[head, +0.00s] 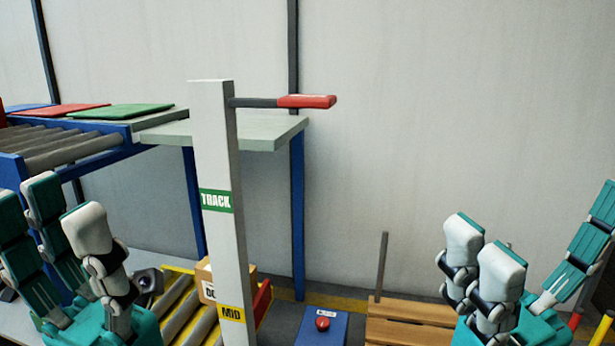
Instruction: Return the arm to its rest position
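A white post (217,150) stands left of centre with a green "TRACK" label and a yellow "MID" label. A dark arm (255,102) with a red handle (306,101) sticks out level to the right from near its top. My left gripper (60,225) is at the lower left, fingers up and spread, left of the post and apart from it. My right gripper (545,240) is at the lower right, fingers up and wide apart, well below and right of the red handle. Both are open, and I see nothing in them. My wrists are partly cut off by the frame.
A roller conveyor (60,152) and a pale table (265,131) with blue legs stand behind the post. A cardboard box (205,276), yellow-framed rollers (178,308), a blue box with a red button (323,323) and a wooden pallet (410,318) are low down. Space right of the handle is clear.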

